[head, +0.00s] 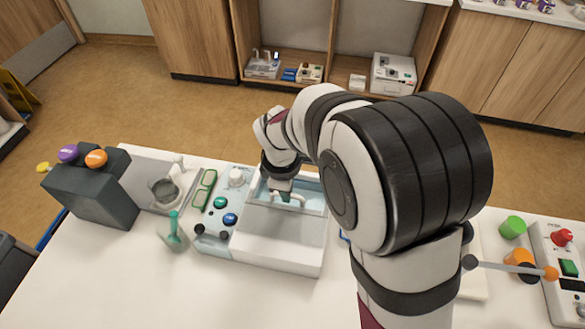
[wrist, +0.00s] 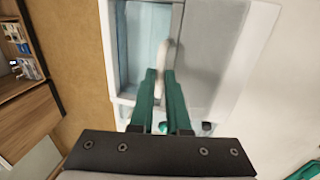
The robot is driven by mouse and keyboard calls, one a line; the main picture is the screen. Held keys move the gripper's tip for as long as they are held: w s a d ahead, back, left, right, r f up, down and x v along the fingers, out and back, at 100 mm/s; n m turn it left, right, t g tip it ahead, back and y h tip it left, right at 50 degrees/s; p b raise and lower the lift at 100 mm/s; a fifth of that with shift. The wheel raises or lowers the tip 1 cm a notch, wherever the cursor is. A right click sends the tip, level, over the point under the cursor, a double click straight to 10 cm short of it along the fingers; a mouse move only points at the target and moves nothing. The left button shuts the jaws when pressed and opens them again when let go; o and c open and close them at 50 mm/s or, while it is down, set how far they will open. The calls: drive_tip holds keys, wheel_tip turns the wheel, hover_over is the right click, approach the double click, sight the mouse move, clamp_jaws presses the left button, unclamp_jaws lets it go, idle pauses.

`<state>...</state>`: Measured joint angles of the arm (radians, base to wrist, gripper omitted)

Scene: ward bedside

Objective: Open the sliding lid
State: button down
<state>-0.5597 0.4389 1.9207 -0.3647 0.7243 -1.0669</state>
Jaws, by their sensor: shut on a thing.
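A white box (head: 276,258) with a pale grey sliding lid (head: 272,228) stands on the bedside table. The lid covers the near part of the box; the far part is uncovered and shows a light blue inside (head: 312,186). In the wrist view the grey lid (wrist: 212,60) is right of the blue opening (wrist: 133,45). A whitish bar handle (wrist: 163,52) stands at the lid's edge. My gripper (wrist: 161,78), with green fingers, is shut on this handle. In the head view my gripper (head: 284,195) is at the lid's far edge, and my arm hides part of the box's right side.
A panel with coloured knobs (head: 222,212) and green glasses (head: 204,190) are left of the box. A clear bottle (head: 173,236) and a dark block with coloured knobs (head: 90,192) stand farther left. A control box (head: 562,262) and a green cylinder (head: 513,227) are at the right.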

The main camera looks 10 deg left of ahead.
sight(282, 226)
drive_tip(key=shift+s+r, duration=0.1)
drive_tip(key=shift+s, duration=1.1)
drive_tip(key=c, duration=0.9)
unclamp_jaws()
drive_tip(key=s+r, duration=0.1)
drive_tip(key=r, duration=0.4)
drive_tip(key=s+r, duration=0.1)
drive_tip(key=r, duration=0.4)
drive_tip(key=s+r, duration=0.1)
drive_tip(key=r, duration=0.4)
drive_tip(key=shift+r, duration=0.2)
